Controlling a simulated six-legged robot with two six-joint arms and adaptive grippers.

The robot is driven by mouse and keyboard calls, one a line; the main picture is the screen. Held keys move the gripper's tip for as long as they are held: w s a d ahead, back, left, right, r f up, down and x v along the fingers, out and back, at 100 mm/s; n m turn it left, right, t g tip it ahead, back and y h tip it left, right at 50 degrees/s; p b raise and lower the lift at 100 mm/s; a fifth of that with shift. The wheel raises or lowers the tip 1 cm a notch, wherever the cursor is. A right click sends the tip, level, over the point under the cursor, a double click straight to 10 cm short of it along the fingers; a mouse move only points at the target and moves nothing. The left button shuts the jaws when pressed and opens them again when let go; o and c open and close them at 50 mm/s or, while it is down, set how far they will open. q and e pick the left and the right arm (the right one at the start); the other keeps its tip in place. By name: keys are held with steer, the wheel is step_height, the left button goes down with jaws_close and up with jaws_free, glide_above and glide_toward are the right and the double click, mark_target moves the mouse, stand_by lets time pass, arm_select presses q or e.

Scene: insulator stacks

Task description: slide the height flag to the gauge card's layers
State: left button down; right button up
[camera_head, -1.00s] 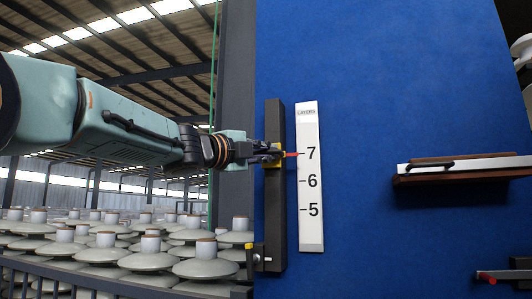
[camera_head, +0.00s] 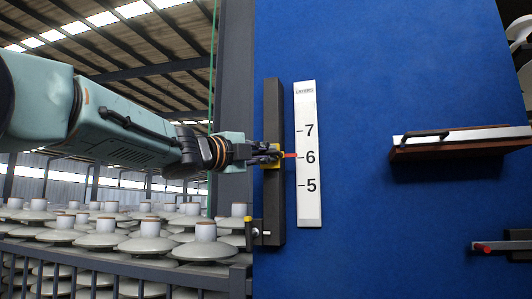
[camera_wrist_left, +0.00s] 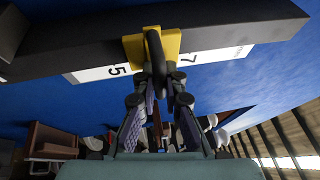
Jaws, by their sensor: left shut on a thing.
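The height flag is a yellow slider with a red pointer (camera_head: 290,155) on a dark upright rail (camera_head: 273,200). The white gauge card (camera_head: 308,210), headed LAYERS and marked 7, 6 and 5, stands just right of the rail. The red pointer's tip is at about the 6 mark. My left gripper (camera_head: 266,154) comes in from the left and is shut on the flag. In the left wrist view the fingers (camera_wrist_left: 158,80) close on a dark handle in front of the yellow slider (camera_wrist_left: 135,47), which hides the 6. My right gripper is not in view.
A blue board (camera_head: 360,230) backs the rail and card. Grey insulator stacks (camera_head: 145,240) stand behind a railing (camera_head: 120,270) at lower left.

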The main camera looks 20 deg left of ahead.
arm_select(q)
steer(key=c, duration=1.4)
jaws_free()
steer(key=shift+a+r, duration=0.1)
steer(key=shift+a, duration=0.15)
steer(key=shift+d, duration=0.2)
steer(key=shift+r, duration=0.3)
steer(key=shift+a+r, duration=0.1)
steer(key=shift+r, duration=4.7)
steer(key=b+v, duration=0.7)
steer(key=v, duration=0.2)
